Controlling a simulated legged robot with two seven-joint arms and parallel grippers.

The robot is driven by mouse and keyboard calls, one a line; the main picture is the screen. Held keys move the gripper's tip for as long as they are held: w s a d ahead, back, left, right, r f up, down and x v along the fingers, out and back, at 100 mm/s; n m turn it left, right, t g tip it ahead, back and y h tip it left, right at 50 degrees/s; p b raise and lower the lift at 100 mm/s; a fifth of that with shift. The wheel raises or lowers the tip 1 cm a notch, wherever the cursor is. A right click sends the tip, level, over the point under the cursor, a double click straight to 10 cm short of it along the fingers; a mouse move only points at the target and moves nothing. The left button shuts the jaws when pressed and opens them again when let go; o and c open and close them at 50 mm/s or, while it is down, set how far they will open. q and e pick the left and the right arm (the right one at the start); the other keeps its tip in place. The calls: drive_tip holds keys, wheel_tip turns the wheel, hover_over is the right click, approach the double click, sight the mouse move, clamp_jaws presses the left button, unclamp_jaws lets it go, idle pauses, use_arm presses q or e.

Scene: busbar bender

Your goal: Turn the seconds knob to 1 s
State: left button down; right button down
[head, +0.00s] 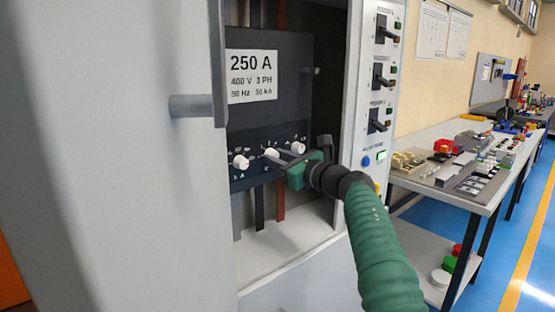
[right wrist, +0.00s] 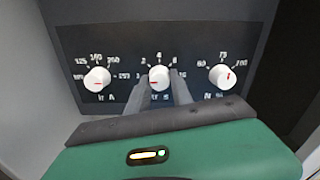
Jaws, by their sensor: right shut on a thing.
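The seconds knob (right wrist: 159,77) is the white middle knob of three on the dark breaker panel, with "s" lettering below it. In the head view the knob (head: 271,153) is partly covered by my right gripper. Its red mark points left and slightly down, near the "1" at the left end of its scale. My right gripper (right wrist: 160,82) is shut on this knob, one finger on each side. In the head view the green right gripper (head: 278,161) reaches in from the right. My left gripper is in neither view.
The "Ir A" knob (right wrist: 97,79) and another white knob (right wrist: 222,76) flank it closely. A rating plate (head: 252,75) is above. A grey door with a handle (head: 190,106) stands open at left. A switch column (head: 380,90) and a cluttered bench (head: 420,135) are at right.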

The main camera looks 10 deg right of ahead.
drive_tip(key=c, duration=1.1)
unclamp_jaws()
drive_tip(key=shift+w+f, duration=0.15)
drive_tip(key=shift+f, duration=0.15)
drive_tip(key=shift+c, duration=0.2)
drive_tip(key=shift+r, duration=0.15)
drive_tip(key=b+v, duration=0.2)
drive_tip(key=v, duration=1.5)
drive_tip(key=shift+b, duration=0.35)
